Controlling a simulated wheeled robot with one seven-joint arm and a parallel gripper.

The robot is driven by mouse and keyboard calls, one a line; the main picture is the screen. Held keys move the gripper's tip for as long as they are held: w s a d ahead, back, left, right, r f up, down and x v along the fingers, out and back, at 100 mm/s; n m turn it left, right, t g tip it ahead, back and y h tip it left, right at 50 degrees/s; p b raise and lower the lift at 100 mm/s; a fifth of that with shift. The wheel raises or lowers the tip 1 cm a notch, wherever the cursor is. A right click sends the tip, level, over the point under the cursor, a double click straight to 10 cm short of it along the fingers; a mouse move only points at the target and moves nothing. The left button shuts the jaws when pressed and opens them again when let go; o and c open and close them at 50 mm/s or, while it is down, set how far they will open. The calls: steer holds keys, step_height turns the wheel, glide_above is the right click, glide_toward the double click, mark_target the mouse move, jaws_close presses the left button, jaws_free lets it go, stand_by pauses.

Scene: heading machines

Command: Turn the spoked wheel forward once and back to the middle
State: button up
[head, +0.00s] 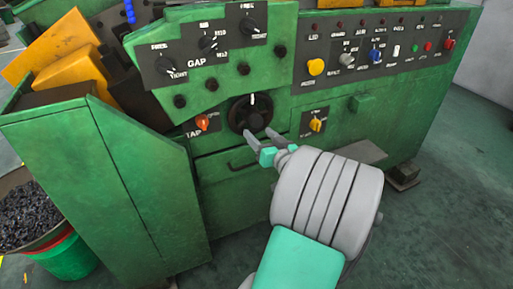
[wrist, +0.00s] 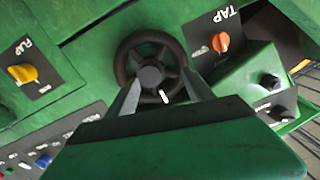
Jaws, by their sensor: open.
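The dark spoked wheel (head: 250,112) is mounted on the front of the green machine, between the orange TAP knob and a yellow knob. Its white mark points up in the head view. In the wrist view the wheel (wrist: 150,74) shows its rim, spokes and hub, with the white mark toward the bottom of the picture. My gripper (head: 260,133) is open at the wheel's lower edge in the head view. In the wrist view its two fingers reach up on either side of the hub and hide part of the rim. I cannot tell whether they touch the wheel.
The orange TAP knob (head: 202,122) and yellow knob (head: 316,125) flank the wheel. A drawer-like panel with a dark handle (head: 243,164) lies below it. A green guard (head: 110,180) juts out at the left. Floor at the right is clear.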

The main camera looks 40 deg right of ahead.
mark_target(258, 123)
steer(key=shift+m+t+h, duration=0.3)
steer(key=shift+h, duration=0.1)
steer(key=w+d, duration=0.1)
steer(key=w, duration=0.1)
steer(key=w+d, duration=0.1)
steer(key=w, duration=0.1)
steer(key=w+d, duration=0.2)
steer(key=shift+w+r+p, duration=0.1)
steer(key=shift+w+p, duration=0.05)
steer(key=shift+p, duration=0.15)
jaws_close()
